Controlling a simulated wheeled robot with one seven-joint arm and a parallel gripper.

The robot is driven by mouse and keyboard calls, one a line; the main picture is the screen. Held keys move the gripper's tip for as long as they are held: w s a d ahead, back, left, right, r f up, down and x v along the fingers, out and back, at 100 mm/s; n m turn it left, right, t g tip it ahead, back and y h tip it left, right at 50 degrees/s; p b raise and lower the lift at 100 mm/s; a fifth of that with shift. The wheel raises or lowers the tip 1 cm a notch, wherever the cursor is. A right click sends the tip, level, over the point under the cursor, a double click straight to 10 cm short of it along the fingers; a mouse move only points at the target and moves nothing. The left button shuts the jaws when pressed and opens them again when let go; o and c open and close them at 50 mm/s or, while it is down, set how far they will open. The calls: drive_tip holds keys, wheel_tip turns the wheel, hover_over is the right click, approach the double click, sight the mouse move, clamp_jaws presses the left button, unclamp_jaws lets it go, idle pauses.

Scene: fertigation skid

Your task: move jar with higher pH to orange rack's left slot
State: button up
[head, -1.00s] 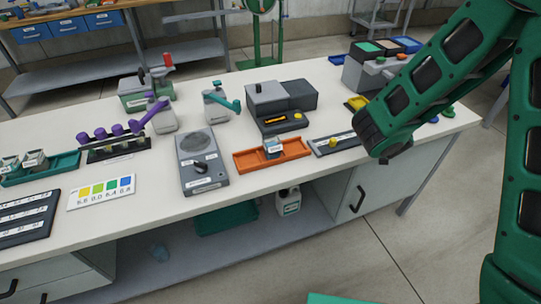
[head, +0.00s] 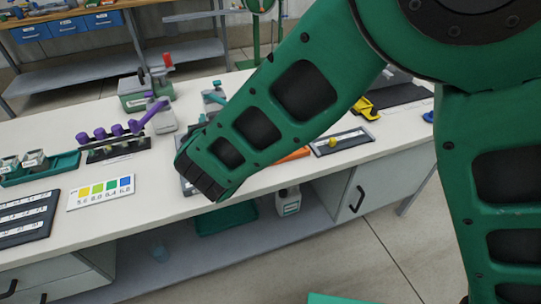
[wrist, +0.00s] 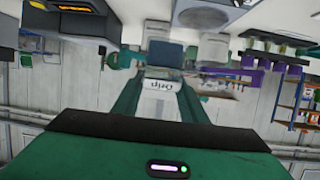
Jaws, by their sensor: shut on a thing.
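In the wrist view my gripper (wrist: 162,80) is shut on a small jar (wrist: 161,100). Its pale label appears upside down and seems to read "drip"; the part beyond the label looks dark blue-grey. In the head view my arm hides the gripper and this jar. Only an orange sliver of the orange rack (head: 296,155) shows there, so its slots and contents are hidden. Two small jars (head: 34,160) with pale labels stand in the teal tray (head: 65,165) at the far left. A colour card (head: 100,192) marked 5.6 to 6.8 runs from yellow to blue.
A dark rack with a yellow-topped piece (head: 342,141) lies right of my arm. Purple pieces (head: 118,131) and a green-grey device (head: 146,91) stand left of it. A dark labelled board (head: 28,217) lies front left. The white bench is clear around the colour card.

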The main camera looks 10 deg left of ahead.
drive_tip(key=shift+n+y, duration=0.3)
drive_tip(key=shift+w+d+f, duration=0.25)
drive_tip(key=shift+d+f, duration=1)
drive_tip(key=shift+f, duration=0.5)
drive_tip(key=shift+w+d+f, duration=0.25)
drive_tip(key=shift+d+f, duration=0.95)
drive_tip(key=shift+f, duration=0.55)
drive_tip(key=shift+w+d+f, duration=0.25)
drive_tip(key=shift+d+f, duration=1)
drive_tip(key=shift+f, duration=0.5)
drive_tip(key=shift+f+g, duration=0.1)
drive_tip(key=shift+g, duration=0.2)
drive_tip(key=o, duration=1.1)
drive_tip(key=v, duration=1.2)
